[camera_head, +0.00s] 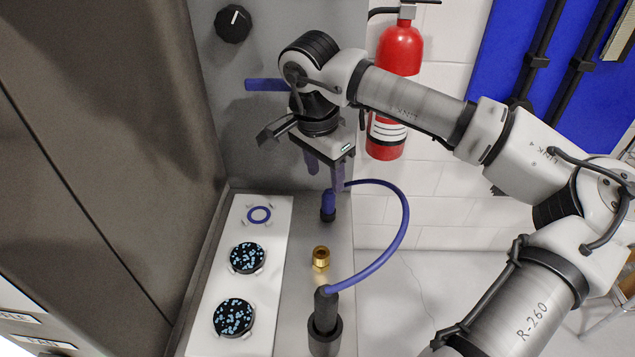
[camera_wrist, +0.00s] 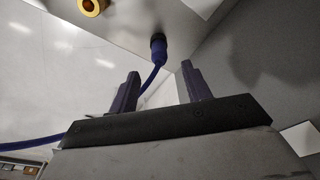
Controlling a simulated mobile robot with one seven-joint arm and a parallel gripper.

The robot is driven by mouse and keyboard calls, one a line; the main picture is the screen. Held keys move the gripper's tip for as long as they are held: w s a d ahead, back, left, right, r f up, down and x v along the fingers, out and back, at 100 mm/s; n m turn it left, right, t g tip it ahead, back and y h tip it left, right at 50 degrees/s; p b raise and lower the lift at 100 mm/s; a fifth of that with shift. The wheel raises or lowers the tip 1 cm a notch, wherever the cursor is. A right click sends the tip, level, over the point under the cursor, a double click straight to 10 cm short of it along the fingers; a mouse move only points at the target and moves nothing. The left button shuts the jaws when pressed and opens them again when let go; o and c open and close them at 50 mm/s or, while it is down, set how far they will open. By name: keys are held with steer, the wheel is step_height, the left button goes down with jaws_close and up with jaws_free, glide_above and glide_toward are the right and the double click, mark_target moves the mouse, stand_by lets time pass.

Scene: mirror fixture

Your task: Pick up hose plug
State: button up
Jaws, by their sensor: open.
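The hose plug (camera_head: 328,202) is a blue cylinder with a dark lower end, standing upright on the grey ledge. A blue hose (camera_head: 405,225) runs from it in a loop to a black holder (camera_head: 325,325) at the front. My gripper (camera_head: 325,173) is just above the plug, pointing down, open and empty. In the wrist view the plug (camera_wrist: 158,48) shows just beyond and between the two fingertips of my gripper (camera_wrist: 160,70), apart from both. The hose passes close to the left finger there.
A brass fitting (camera_head: 320,258) stands on the ledge in front of the plug. A white panel (camera_head: 272,275) to the left holds a blue ring (camera_head: 259,214) and two speckled black discs (camera_head: 247,257). A grey wall with a black knob (camera_head: 233,23) rises behind.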

mark_target(328, 195)
steer(key=shift+w, duration=0.2)
steer(key=shift+w+f, duration=0.1)
steer(key=shift+f, duration=0.15)
steer(key=f+p, duration=0.1)
steer(key=f, duration=0.1)
steer(key=f+p, duration=0.1)
steer(key=f, duration=0.1)
steer(key=d+f, duration=0.1)
steer(key=f, duration=0.1)
steer(key=shift+f+p, duration=0.4)
steer(key=shift+a, duration=0.1)
steer(key=shift+c, duration=0.5)
jaws_close()
